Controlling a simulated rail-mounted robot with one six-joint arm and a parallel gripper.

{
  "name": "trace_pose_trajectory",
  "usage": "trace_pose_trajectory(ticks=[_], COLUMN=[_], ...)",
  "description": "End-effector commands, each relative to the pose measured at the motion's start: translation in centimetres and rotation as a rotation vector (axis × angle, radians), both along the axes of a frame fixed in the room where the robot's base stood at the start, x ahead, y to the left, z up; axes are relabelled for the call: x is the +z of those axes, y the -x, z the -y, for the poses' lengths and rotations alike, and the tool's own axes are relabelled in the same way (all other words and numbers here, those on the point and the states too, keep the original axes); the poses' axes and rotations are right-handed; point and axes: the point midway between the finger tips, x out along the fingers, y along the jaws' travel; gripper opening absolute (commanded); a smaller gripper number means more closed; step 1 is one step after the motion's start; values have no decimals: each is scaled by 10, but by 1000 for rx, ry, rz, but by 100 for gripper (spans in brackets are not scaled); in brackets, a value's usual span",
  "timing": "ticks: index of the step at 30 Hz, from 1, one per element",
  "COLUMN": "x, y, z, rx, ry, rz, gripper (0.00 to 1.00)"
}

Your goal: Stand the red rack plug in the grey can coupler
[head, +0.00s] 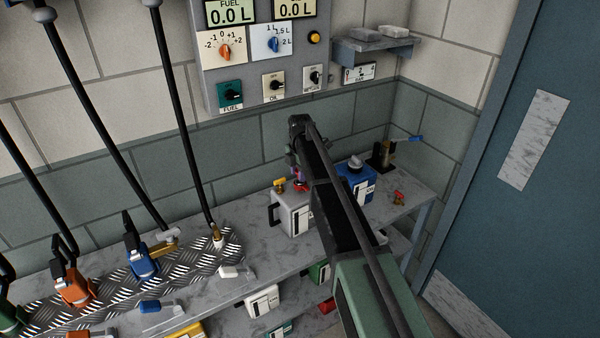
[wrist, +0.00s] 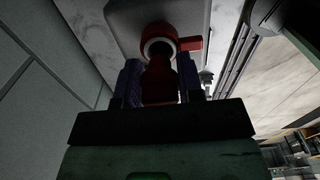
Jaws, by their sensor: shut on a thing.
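The grey can (head: 292,222) stands on the marble-topped bench, with a dark handle on its left and a yellow fitting on top. My gripper (head: 300,178) is over the top of this can, partly hidden by my arm. In the wrist view my gripper (wrist: 159,78) is shut on a red plug (wrist: 158,82), its two bluish fingers on either side. A red ring with a pale inside and a side tab shows at the plug's far end. Red also shows at the can's top in the head view (head: 301,187). I cannot tell whether the plug is seated in the coupler.
A blue can (head: 356,186) stands just right of my arm. A small red fitting (head: 398,198) lies on the bench to its right. A control panel (head: 262,55) is on the wall behind. Hoses and nozzles stand on the tread plate (head: 110,285) at left.

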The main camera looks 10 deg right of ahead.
Motion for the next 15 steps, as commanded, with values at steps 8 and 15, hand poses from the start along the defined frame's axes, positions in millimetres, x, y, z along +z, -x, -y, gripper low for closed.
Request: trace_pose_trajectory(ticks=[8, 15], x=[-1, -8], y=[0, 0], z=[0, 0], rx=[0, 0], ry=[0, 0], rz=[0, 0], gripper=[12, 12])
